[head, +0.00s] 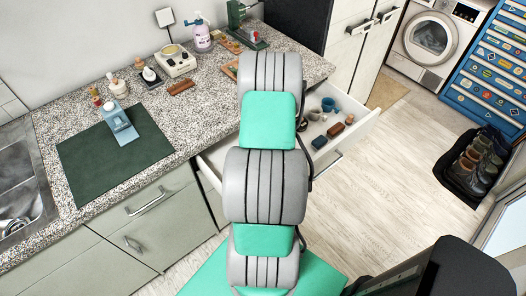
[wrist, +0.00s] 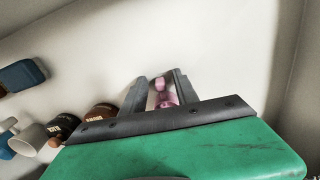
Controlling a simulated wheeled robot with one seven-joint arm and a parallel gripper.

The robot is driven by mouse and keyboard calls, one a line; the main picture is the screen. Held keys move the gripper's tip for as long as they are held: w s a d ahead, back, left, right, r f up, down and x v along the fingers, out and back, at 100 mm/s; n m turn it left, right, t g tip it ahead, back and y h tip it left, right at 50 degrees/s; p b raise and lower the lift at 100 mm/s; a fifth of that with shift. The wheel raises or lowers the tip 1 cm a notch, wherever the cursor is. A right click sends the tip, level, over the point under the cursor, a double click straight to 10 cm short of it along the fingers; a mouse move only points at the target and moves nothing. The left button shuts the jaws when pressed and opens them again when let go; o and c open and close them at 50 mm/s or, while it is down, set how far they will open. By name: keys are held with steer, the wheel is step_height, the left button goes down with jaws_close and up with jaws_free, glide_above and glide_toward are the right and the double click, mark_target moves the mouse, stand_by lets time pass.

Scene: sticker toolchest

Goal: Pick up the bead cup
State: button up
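A small pink object (wrist: 162,98) shows between the fingers of my gripper (wrist: 158,82) in the wrist view, over the pale drawer floor. It may be the bead cup, but I cannot tell for sure. The fingers stand apart, with a gap visible beside the pink object; I see no clear grip on it. A whitish cup (wrist: 30,139) lies at the lower left of the wrist view. In the head view my arm hides the gripper and the pink object. A blue-grey cup (head: 328,104) is in the open drawer.
The open drawer (head: 361,121) also holds a dark blue block (head: 319,142) and brown items (head: 336,130). In the wrist view, brown jars (wrist: 103,111) sit left of my gripper. The drawer walls and the speckled counter (head: 205,105) border this space.

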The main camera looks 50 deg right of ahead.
jaws_close()
steer(key=shift+r, duration=0.1)
stand_by(0.5)
